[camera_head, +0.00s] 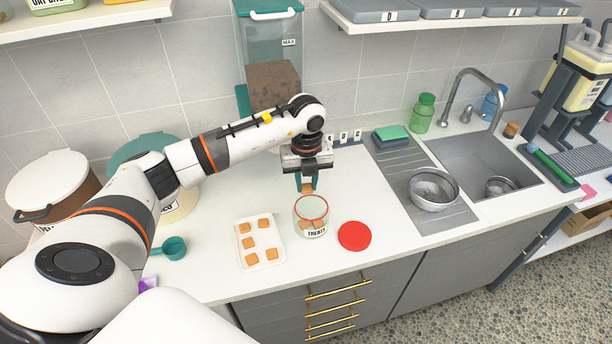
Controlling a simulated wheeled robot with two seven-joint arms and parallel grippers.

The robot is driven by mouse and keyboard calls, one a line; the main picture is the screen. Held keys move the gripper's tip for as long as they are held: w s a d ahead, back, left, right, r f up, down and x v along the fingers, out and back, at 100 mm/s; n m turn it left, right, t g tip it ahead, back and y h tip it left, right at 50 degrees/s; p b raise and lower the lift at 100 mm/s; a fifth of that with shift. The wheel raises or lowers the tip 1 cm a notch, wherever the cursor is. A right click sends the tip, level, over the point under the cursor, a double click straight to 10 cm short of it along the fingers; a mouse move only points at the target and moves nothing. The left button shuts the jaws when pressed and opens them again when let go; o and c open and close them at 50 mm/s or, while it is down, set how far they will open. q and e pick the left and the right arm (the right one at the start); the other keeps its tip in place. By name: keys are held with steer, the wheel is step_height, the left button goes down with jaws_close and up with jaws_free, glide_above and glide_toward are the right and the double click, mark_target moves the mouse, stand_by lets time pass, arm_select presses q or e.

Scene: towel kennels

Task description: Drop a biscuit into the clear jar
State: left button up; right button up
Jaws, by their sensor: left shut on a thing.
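My left gripper (307,186) points down just above and behind the clear jar. It is shut on an orange-brown biscuit (307,188) between its teal fingertips. The clear jar (312,230) has a red rim, a "TREATS" label and some biscuits inside at the bottom. The jar stands open on the white counter. Its red lid (354,236) lies flat to the right of it. A white tray (273,259) to the left of the jar holds several square biscuits (265,223). My right gripper does not show.
A teal scoop (172,247) lies left of the tray. Lidded bins (45,190) stand at the left, and a clear dispenser (272,60) is on the back wall. The sink (480,165), steel bowls (433,188) and a green bottle (422,113) are at the right.

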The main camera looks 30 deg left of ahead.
mark_target(306, 194)
arm_select(q)
steer(key=shift+a+f+n, duration=0.1)
steer(key=shift+f+n, duration=0.2)
step_height(306, 194, down, 6)
steer(key=b, duration=0.4)
steer(key=shift+r, duration=0.25)
steer(key=o, duration=1)
steer(key=shift+r, duration=0.5)
step_height(306, 194, up, 11)
steer(key=b, duration=0.3)
